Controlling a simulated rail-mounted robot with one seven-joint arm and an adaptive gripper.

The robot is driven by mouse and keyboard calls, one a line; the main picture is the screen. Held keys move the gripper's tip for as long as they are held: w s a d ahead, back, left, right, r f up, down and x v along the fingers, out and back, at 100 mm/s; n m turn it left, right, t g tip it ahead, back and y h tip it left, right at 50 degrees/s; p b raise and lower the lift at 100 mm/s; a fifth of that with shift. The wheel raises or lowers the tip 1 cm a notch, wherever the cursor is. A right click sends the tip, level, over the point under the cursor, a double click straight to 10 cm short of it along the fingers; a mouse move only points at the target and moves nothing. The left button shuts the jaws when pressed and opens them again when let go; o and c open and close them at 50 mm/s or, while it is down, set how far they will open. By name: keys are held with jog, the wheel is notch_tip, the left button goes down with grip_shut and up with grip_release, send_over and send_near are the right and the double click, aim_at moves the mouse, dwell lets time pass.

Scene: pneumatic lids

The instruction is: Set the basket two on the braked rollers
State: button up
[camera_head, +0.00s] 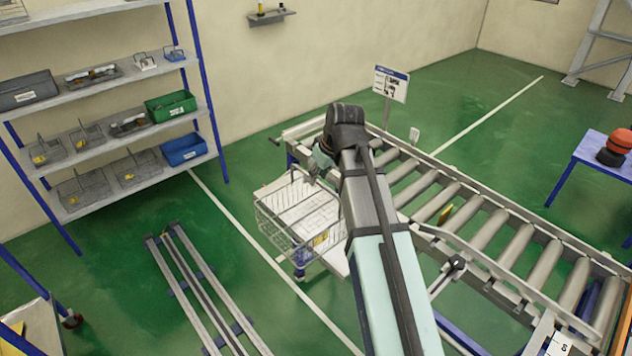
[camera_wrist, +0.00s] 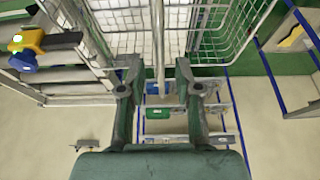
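A wire basket (camera_head: 285,228) with a yellow tag stands on a pale side platform left of the rollers; the tag's number is too small to read. My gripper (camera_head: 322,160) is at the basket's upper far side, partly hidden by my arm. In the wrist view the basket's mesh (camera_wrist: 212,28) fills the top. My gripper (camera_wrist: 158,76) has its two fingers well apart, with a thin metal bar (camera_wrist: 158,45) between them. There are visible gaps on both sides of the bar. The roller conveyor (camera_head: 494,233) lies right of my arm; its brake state cannot be told.
A small yellow piece (camera_head: 445,213) sits among the rollers, and a lever (camera_head: 456,264) is on the near rail. A signboard (camera_head: 391,83) stands behind the conveyor. Shelving with baskets and bins (camera_head: 170,105) is at left. Metal floor rails (camera_head: 198,290) lie at lower left.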

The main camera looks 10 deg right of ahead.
jog(key=b+v, duration=0.1)
jog(key=v, duration=0.7)
jog(key=shift+b, duration=0.4)
jog(key=shift+o, duration=0.5)
jog(key=shift+s+r, duration=0.15)
jog(key=shift+r, duration=0.05)
